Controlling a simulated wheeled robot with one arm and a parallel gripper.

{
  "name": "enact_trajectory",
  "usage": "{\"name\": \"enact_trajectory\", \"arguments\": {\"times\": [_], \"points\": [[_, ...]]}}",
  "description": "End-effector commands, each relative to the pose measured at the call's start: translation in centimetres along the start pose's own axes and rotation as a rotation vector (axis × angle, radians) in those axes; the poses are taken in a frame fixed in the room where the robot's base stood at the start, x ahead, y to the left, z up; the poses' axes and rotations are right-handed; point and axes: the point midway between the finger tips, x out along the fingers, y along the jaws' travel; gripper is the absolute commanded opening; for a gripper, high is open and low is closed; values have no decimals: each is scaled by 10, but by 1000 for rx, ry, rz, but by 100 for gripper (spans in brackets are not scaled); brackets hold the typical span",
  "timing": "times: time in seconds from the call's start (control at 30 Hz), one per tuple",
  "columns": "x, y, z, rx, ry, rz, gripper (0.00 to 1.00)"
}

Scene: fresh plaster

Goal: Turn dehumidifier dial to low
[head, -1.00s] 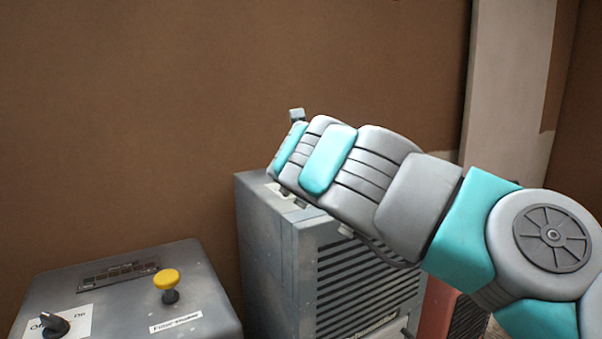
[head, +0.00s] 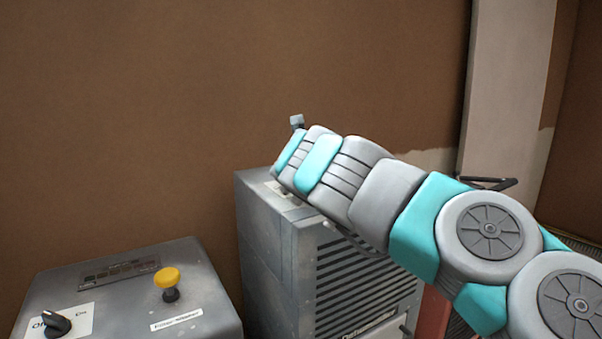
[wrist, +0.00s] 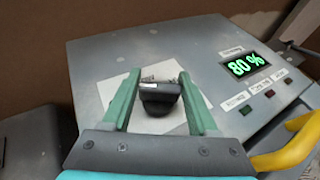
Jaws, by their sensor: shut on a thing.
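The dehumidifier (head: 268,245) is a grey metal box with a slatted front, standing at the middle of the head view. Its top panel also shows in the wrist view (wrist: 95,65). There the black dial (wrist: 160,95) sits on a white plate, between the two green fingers of my gripper (wrist: 159,78). My gripper is shut on the dial. The markings around the dial cannot be read. A lit display (wrist: 245,64) to the right of the dial reads 80 %. In the head view my own arm hides the dial and the fingers.
A second grey box (head: 215,290) stands at the left, with a yellow knob (head: 168,280) and a black Off/On switch (head: 56,323). Small indicator lights (wrist: 270,93) lie below the display. A yellow bar (wrist: 290,150) passes at the right of the wrist view. A brown wall stands behind.

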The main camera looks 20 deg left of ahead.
Motion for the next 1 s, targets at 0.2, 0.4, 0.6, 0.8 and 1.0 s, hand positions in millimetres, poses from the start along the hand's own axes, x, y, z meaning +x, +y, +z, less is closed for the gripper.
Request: {"name": "enact_trajectory", "arguments": {"times": [0.2, 0.4, 0.6, 0.8, 1.0], "points": [[0, 0, 0, 0, 0, 0, 28], [0, 0, 0, 0, 0, 0, 6], [0, 0, 0, 3, 0, -9, 4], [0, 1, -1, 24, 0, -69, 4], [0, 2, -1, 67, -1, -177, 4]]}}
